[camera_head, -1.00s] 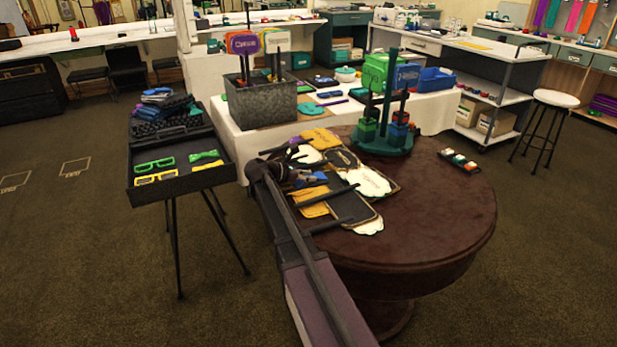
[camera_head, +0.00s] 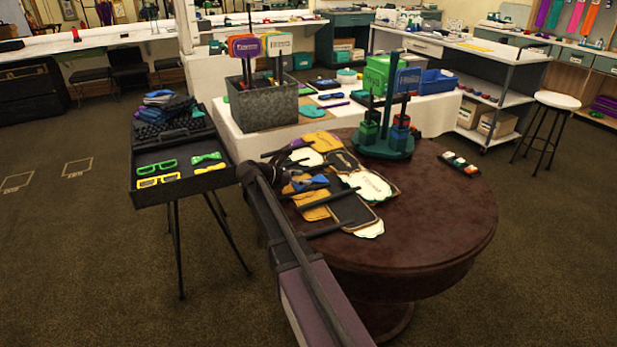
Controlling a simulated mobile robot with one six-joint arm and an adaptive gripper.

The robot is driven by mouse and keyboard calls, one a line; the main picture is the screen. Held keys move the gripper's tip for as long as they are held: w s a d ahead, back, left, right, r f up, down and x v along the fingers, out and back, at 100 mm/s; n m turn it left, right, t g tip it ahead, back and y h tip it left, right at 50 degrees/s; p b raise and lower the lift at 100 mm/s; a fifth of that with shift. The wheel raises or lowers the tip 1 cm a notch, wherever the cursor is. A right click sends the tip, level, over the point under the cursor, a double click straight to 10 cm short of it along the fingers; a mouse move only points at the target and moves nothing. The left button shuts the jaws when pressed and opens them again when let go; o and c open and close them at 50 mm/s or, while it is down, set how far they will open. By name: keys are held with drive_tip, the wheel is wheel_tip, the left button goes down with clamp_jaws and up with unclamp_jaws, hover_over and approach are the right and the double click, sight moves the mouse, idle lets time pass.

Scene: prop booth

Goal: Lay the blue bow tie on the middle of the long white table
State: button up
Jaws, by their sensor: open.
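The blue bow tie (camera_head: 310,182) lies on a pile of yellow, black and white prop signs on the brown round table. The long table with a white cloth (camera_head: 232,143) stands behind the round table. My arm crosses the front of the picture up to the left edge of the round table.
A metal bin (camera_head: 262,108) of signs stands at the white table's left end, with small props to its right and a blue bin (camera_head: 438,82) farther right. A teal stand (camera_head: 383,145) is on the round table (camera_head: 440,220). A black tray (camera_head: 178,188) stands left.

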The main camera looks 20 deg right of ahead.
drive_tip(key=p+v, duration=0.3)
drive_tip(key=v, duration=0.6)
drive_tip(key=shift+r, duration=0.15)
idle(0.4)
